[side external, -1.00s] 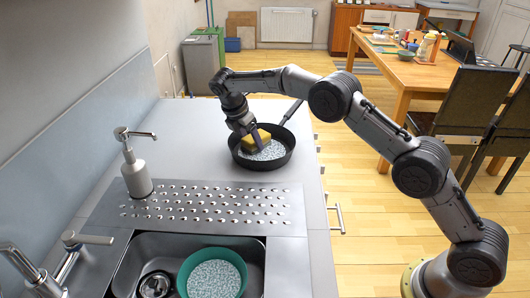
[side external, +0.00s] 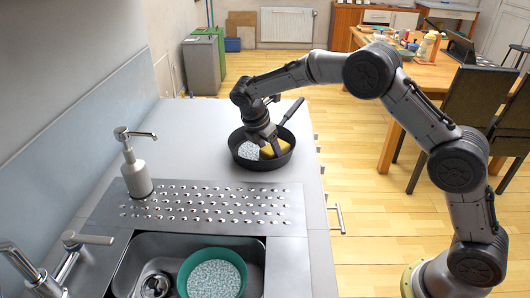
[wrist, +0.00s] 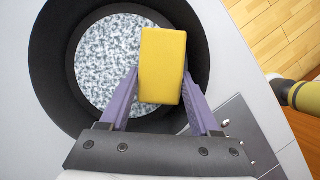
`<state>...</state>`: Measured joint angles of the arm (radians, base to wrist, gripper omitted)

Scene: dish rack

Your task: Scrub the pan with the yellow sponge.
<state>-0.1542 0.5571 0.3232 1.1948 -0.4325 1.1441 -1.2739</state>
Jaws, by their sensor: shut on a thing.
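The black pan (side external: 244,161) stands on the grey counter, its handle pointing to the back right. A speckled white-and-blue layer (side external: 249,150) covers part of its bottom. My gripper (side external: 273,150) reaches down into the right side of the pan, shut on the yellow sponge (side external: 282,147). In the wrist view the sponge (wrist: 162,66) sits between the two purple fingers of my gripper (wrist: 159,90), over the right part of the speckled layer (wrist: 105,60) inside the pan (wrist: 55,75). Whether the sponge touches the pan's bottom is unclear.
A soap dispenser (side external: 136,172) stands left of the pan. A perforated drainboard (side external: 200,206) lies in front of it. The sink (side external: 256,258) holds a green bowl (side external: 241,262) with a speckled inside. Counter behind and left of the pan is clear.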

